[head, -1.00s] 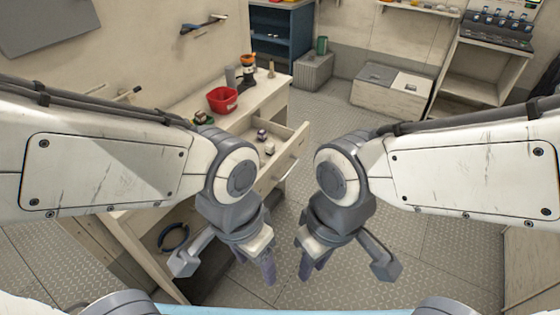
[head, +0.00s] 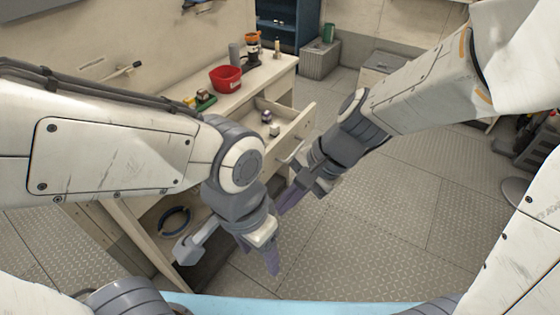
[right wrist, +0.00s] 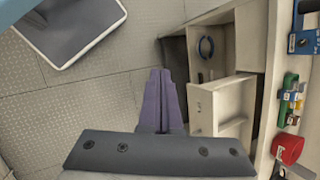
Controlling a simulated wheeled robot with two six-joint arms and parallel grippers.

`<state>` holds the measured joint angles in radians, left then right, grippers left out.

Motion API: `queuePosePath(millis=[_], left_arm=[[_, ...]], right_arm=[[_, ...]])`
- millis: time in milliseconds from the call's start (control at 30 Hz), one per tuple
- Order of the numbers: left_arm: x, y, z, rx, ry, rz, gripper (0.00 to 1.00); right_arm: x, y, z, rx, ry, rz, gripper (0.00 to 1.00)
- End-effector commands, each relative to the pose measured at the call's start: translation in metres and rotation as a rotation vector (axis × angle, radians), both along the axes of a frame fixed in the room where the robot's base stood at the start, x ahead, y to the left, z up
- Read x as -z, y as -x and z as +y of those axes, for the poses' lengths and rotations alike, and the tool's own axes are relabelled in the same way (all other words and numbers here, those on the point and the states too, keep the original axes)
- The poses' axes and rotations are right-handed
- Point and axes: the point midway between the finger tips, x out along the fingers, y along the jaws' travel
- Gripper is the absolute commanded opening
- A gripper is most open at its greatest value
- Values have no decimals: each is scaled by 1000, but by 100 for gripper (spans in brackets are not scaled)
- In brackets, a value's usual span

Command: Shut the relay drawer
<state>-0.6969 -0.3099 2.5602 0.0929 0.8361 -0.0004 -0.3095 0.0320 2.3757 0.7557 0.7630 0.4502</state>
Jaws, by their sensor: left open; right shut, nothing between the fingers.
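The relay drawer (head: 298,132) stands pulled out of the pale bench, with a bar handle (head: 293,152) on its front. A purple-topped jar (head: 266,117) and a small white piece (head: 274,131) lie inside. The drawer (right wrist: 208,108) also shows in the right wrist view, right of the fingers. My right gripper (head: 287,200) is shut and empty, in front of and below the handle, apparently apart from it. Its purple fingers (right wrist: 160,85) lie together in the wrist view. My left gripper (head: 270,258) is open and empty, lower and nearer, its second finger partly hidden.
A dark ring (head: 174,221) sits in the bench's lower opening. Bare plate floor (head: 370,235) lies right of the drawer.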

Motion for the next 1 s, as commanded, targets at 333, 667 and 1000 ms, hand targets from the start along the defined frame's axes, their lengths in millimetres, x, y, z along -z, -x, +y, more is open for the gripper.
queuePosePath(millis=[333, 667, 1000], left_arm=[[47, 0, 0, 0, 0, 0, 64], [55, 0, 0, 0, 1, -1, 64], [67, 0, 0, 0, 0, 0, 64]], right_arm=[[69, -160, -61, 1139, -345, 395, 0], [94, -181, -49, 1219, -377, 428, 0], [145, -206, -5, 1216, -375, 426, 0]])
